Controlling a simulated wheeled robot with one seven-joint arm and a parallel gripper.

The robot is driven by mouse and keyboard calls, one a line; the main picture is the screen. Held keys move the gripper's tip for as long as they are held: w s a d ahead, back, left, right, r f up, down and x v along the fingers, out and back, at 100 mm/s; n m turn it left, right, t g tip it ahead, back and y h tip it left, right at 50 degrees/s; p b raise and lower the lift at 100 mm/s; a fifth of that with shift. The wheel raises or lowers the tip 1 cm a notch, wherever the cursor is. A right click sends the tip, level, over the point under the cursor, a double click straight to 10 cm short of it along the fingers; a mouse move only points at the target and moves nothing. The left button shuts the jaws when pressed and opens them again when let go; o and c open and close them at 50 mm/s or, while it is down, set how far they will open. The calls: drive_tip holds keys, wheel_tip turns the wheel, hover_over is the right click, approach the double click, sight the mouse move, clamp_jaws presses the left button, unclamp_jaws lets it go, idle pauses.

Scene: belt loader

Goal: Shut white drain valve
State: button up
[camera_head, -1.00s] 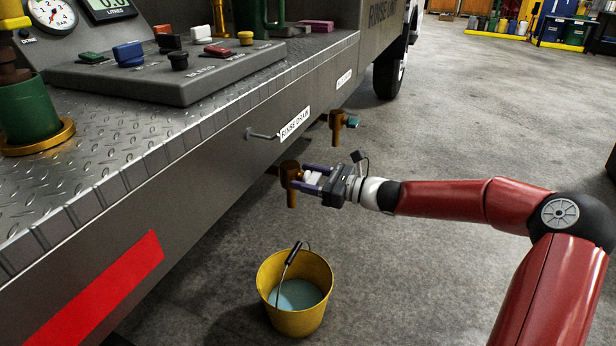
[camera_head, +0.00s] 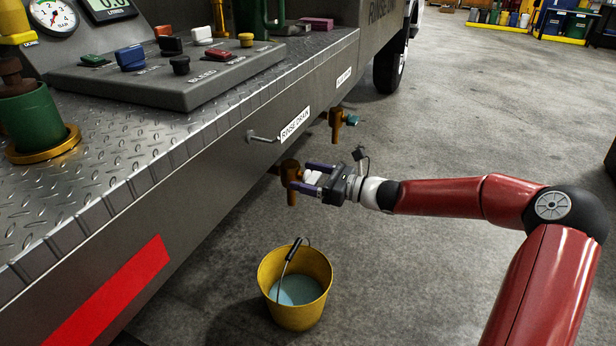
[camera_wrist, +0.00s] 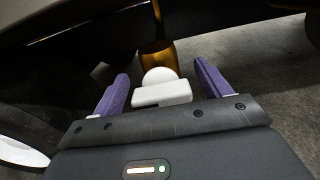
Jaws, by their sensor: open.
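The drain valve is a brass tap (camera_head: 291,182) under the truck's side edge, with a white handle (camera_head: 311,177) facing my gripper. My gripper (camera_head: 309,178) is open, with its two purple fingers on either side of the white handle. In the wrist view, the white handle (camera_wrist: 161,92) sits between the open fingers (camera_wrist: 157,88), with a visible gap on each side. The brass body (camera_wrist: 158,50) shows behind it. The fingers do not appear closed on the handle.
A yellow bucket (camera_head: 297,300) with bluish liquid stands on the floor below the tap. A second brass tap with a teal handle (camera_head: 351,120) is farther along the truck. A "RINSE DRAIN" label (camera_head: 294,124) and metal hook (camera_head: 262,136) are above. Open floor lies right.

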sight(318, 179)
drive_tip(key=v, duration=0.7)
drive_tip(key=shift+s+d, duration=0.1)
drive_tip(key=shift+d, duration=0.2)
